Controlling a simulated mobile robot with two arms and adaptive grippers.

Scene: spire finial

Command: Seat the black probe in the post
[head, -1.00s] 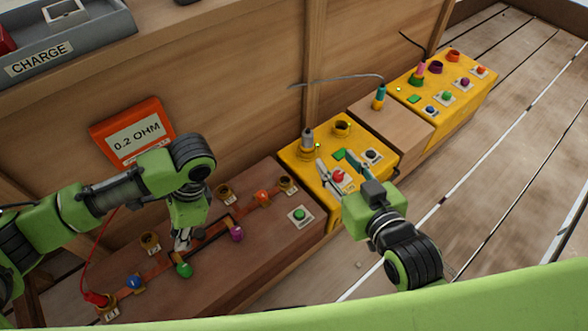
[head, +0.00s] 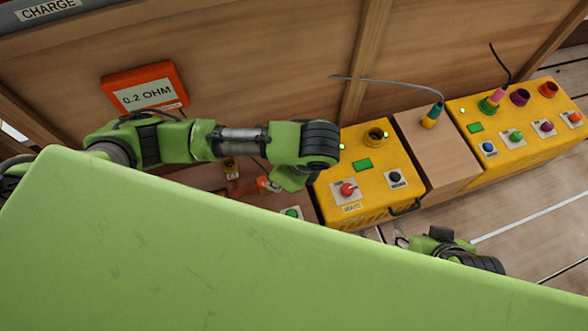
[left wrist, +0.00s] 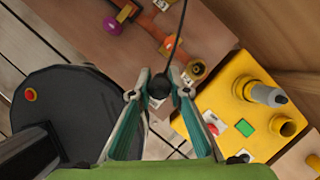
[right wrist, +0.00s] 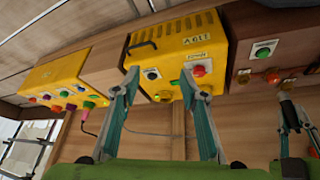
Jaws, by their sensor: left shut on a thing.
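In the left wrist view, the black probe (left wrist: 159,88), a dark round piece with a black cable running up, is between the fingertips of my left gripper (left wrist: 158,92), which is shut on it. A brass-collared post (left wrist: 196,70) is just right of the probe; the two look apart, but depth is unclear. Another orange-topped post (left wrist: 170,44) is beyond it. In the head view, my arm and green body hide the probe and left fingers. My right gripper (right wrist: 158,84) is open and empty, facing the yellow box (right wrist: 180,48); only part of it shows in the head view (head: 398,238).
A second yellow box (head: 515,120) with plugs is farther right. The orange 0.2 OHM meter (head: 145,90) hangs on the wooden wall.

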